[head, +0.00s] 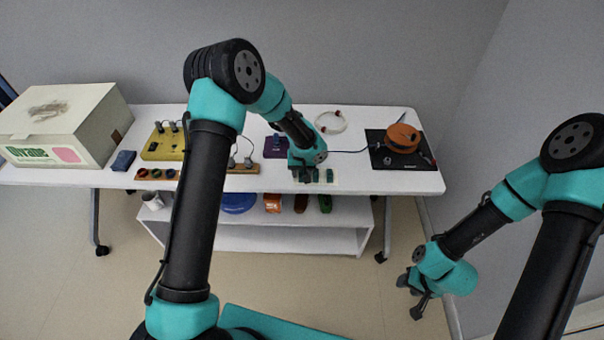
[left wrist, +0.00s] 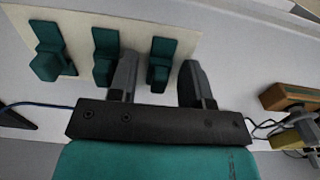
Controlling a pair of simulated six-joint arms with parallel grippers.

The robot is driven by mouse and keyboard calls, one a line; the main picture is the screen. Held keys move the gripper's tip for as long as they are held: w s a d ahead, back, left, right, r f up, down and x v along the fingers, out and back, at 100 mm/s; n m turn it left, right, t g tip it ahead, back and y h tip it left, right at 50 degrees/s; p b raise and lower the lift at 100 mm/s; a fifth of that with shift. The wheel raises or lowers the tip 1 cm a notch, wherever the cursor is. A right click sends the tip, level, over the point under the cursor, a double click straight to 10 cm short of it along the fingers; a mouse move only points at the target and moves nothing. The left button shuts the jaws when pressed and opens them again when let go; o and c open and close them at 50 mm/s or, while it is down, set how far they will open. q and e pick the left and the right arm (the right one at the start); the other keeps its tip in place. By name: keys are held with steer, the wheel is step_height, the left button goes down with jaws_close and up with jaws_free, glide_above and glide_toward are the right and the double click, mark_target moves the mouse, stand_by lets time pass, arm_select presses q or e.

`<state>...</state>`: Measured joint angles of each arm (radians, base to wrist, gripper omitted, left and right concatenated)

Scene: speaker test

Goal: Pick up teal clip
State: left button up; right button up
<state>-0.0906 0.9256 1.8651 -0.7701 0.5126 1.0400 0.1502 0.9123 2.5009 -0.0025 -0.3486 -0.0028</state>
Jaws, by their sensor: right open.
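Three teal clips stand in a row on a cream card (left wrist: 78,48) in the left wrist view: a left one (left wrist: 48,52), a middle one (left wrist: 104,55) and a right one (left wrist: 160,64). In the head view, a clip (head: 329,175) shows near the table's front edge. My left gripper (left wrist: 158,88) is open, its two fingers apart, with the right clip showing between them. In the head view, my left gripper (head: 306,174) is over the card and partly hides the clips. My right gripper (head: 416,297) is open and empty, off the table at the right.
On the white table (head: 360,181) are a large box (head: 50,135), a yellow device (head: 163,143), a wooden strip (head: 240,169), a purple block (head: 274,147), a clear ring (head: 331,122) and an orange round object (head: 402,137) on a black mat (head: 385,160). A shelf (head: 290,240) stands below.

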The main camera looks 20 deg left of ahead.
arm_select(q)
steer(key=c, duration=0.7)
steer(key=shift+r, duration=0.9)
step_height(320, 180, up, 2)
steer(key=shift+r, duration=0.1)
steer(key=s+d, duration=0.2)
steer(key=s, duration=0.5)
steer(key=s+d+r, duration=0.1)
steer(key=s+d, duration=0.1)
steer(key=s, duration=0.6)
steer(key=shift+s+d, duration=0.2)
steer(key=shift+d, duration=0.05)
